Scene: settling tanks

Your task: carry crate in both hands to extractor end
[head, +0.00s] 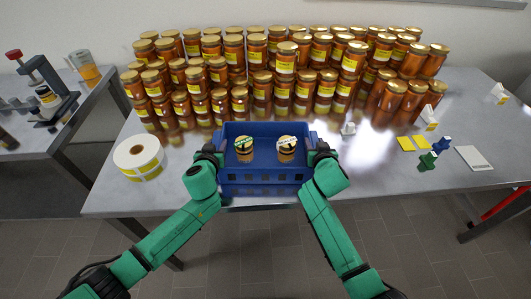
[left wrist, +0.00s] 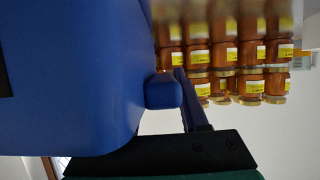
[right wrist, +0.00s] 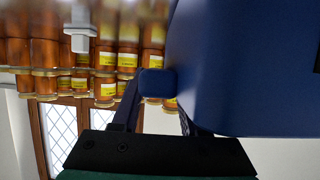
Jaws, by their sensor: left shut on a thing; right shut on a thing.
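A blue crate (head: 265,180) is at the front edge of the long grey table in the head view, with two small jars in it: one with a green-and-white lid (head: 244,149) and one with a whitish lid (head: 286,148). My left gripper (head: 212,157) is shut on the crate's left side, and my right gripper (head: 318,155) is shut on its right side. The crate wall fills much of the left wrist view (left wrist: 70,80) and the right wrist view (right wrist: 240,70). I cannot tell whether the crate touches the table. No extractor is recognisable.
Many stacked honey jars (head: 285,60) fill the back of the table (head: 400,185). A label roll (head: 138,160) stands left of the crate. Green (head: 428,160) and blue (head: 442,145) stamp-like pieces and yellow cards (head: 406,144) lie right. A side table (head: 30,140) holds a press-like device (head: 45,90).

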